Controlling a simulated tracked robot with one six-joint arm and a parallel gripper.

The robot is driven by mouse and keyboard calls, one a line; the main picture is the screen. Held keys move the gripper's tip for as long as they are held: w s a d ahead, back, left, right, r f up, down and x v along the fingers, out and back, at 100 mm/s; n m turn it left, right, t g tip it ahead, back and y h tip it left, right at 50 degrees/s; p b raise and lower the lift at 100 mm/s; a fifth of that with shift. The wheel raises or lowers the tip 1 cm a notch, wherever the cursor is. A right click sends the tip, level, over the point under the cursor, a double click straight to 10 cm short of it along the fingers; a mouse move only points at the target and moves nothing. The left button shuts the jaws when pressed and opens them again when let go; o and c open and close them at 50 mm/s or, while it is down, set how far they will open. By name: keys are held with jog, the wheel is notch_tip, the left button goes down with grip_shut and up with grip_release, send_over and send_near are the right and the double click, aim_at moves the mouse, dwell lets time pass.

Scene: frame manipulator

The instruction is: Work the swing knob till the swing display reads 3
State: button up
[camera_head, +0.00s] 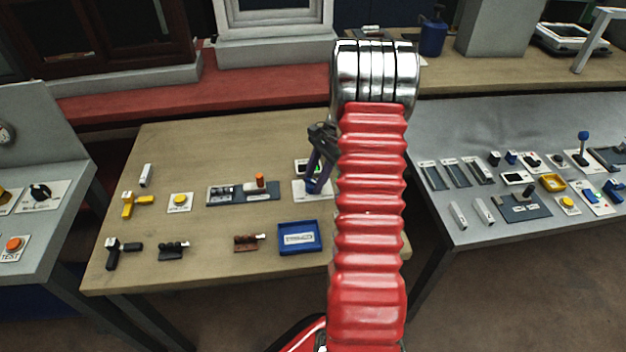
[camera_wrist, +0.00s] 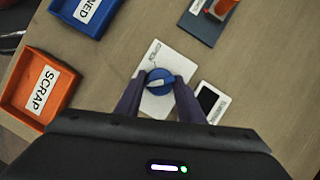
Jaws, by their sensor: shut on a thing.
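A round blue knob with a pale pointer bar (camera_wrist: 158,80) sits on a white plate (camera_wrist: 152,55) on the wooden table in the wrist view. My gripper (camera_wrist: 159,92) has one finger on each side of the knob and is shut on it. A small dark display in a white frame (camera_wrist: 210,101) lies just right of the plate; I cannot read a number on it. In the head view my gripper (camera_head: 317,180) reaches down at the plate (camera_head: 300,190), beside my red arm. The arm hides part of that area.
An orange tray marked SCRAP (camera_wrist: 20,75) and a blue tray (camera_wrist: 66,17) lie left of the knob in the wrist view. The blue tray also shows in the head view (camera_head: 299,251). A dark panel with an orange-topped part (camera_wrist: 210,22) is close by.

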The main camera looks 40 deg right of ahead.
jog(key=o, duration=0.8)
jog(key=shift+w+d, duration=0.2)
jog(key=shift+c, duration=0.2)
jog(key=shift+o, duration=1.3)
jog(key=shift+s, duration=0.1)
jog(key=shift+a, duration=0.1)
jog(key=v, duration=1.4)
jog(key=shift+a+f, duration=0.1)
jog(key=shift+a, duration=0.05)
